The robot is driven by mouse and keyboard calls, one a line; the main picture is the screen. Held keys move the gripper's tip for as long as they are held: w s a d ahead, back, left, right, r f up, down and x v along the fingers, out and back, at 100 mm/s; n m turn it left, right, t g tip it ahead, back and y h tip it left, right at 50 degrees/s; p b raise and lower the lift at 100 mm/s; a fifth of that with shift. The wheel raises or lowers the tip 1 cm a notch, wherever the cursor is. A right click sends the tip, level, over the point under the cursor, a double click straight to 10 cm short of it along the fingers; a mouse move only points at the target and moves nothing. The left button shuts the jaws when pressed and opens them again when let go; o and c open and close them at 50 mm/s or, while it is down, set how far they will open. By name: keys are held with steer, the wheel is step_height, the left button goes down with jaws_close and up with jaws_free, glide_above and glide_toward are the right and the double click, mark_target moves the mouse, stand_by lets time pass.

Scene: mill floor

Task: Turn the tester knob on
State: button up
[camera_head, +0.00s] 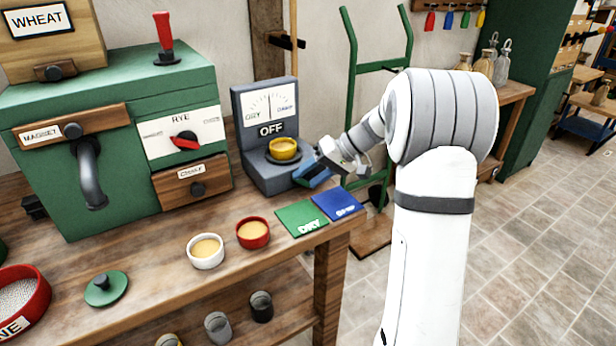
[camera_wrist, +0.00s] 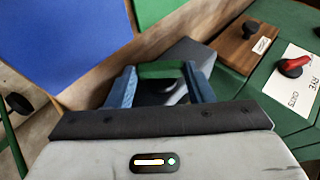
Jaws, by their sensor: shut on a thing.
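The tester (camera_head: 265,125) is a grey box at the back of the bench. Its dial runs from DRY to DAMP, and the sign under it reads OFF. A yellow cup (camera_head: 284,149) sits on its round dark plate. My gripper (camera_head: 312,172), with blue fingers, is at the tester's lower right side. In the head view my gripper hides the knob.
A green DRY mat (camera_head: 302,217) and a blue DAMP mat (camera_head: 337,205) lie in front of the tester. A white cup (camera_head: 206,251) and a red cup (camera_head: 253,233) stand nearby. The green mill (camera_head: 110,140) is at left; a green hand truck (camera_head: 350,95) stands behind my arm.

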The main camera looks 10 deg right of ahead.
stand_by(0.4)
steer(key=o, duration=1)
steer(key=shift+d, duration=0.1)
